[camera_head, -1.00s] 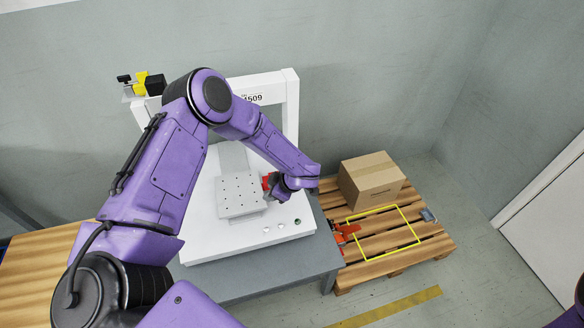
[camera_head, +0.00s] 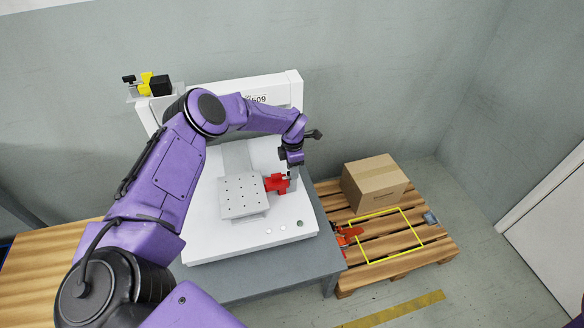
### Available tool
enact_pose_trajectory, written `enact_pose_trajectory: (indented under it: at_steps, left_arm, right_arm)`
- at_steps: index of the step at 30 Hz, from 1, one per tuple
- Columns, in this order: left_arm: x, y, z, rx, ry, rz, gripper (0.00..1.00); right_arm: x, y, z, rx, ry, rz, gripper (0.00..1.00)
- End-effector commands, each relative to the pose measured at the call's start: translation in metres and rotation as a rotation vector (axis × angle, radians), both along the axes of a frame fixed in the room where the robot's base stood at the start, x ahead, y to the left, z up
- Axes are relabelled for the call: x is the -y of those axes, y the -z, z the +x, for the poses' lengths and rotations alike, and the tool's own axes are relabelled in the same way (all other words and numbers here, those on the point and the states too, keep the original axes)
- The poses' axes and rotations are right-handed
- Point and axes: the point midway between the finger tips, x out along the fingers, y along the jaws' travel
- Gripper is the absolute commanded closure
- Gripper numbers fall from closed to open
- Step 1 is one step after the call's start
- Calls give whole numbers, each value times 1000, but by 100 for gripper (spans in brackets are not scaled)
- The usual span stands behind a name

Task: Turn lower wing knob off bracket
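A yellow and black unit (camera_head: 153,84) sits on a small bracket at the top left of the white gantry machine (camera_head: 250,88). Small black knob-like parts (camera_head: 129,80) stick out on its left; I cannot tell upper and lower wing knobs apart at this size. My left gripper (camera_head: 292,174) points down beside a red part (camera_head: 276,183) at the right edge of the light grey plate with holes (camera_head: 240,197). It is far from the yellow and black unit. Its fingers are too small to tell open from shut. My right gripper is out of view.
The machine stands on a grey table (camera_head: 265,284). At right, a wooden pallet (camera_head: 440,243) holds a cardboard box (camera_head: 374,184), a yellow outlined frame (camera_head: 411,222) and an orange-red item (camera_head: 347,235). A wooden surface (camera_head: 45,270) lies at left.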

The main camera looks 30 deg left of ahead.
Motion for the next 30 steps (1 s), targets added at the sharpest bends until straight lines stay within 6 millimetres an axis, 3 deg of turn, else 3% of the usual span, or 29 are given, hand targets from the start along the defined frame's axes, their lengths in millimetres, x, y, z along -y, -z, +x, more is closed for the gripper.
enact_pose_trajectory:
  at_steps: [6, 10, 20, 30]
  left_arm:
    - [0, 1, 0, 0, 0, 0, 64]
    - [0, 1, 0, 0, 1, 0, 100]
    - [-2, 2, 0, 1, -18, 2, 100]
    - [-2, 4, 0, 2, -200, 1, 100]
  right_arm:
    - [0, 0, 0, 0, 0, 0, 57]
    - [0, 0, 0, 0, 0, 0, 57]
    - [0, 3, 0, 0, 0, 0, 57]
    - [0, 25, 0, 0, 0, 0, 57]
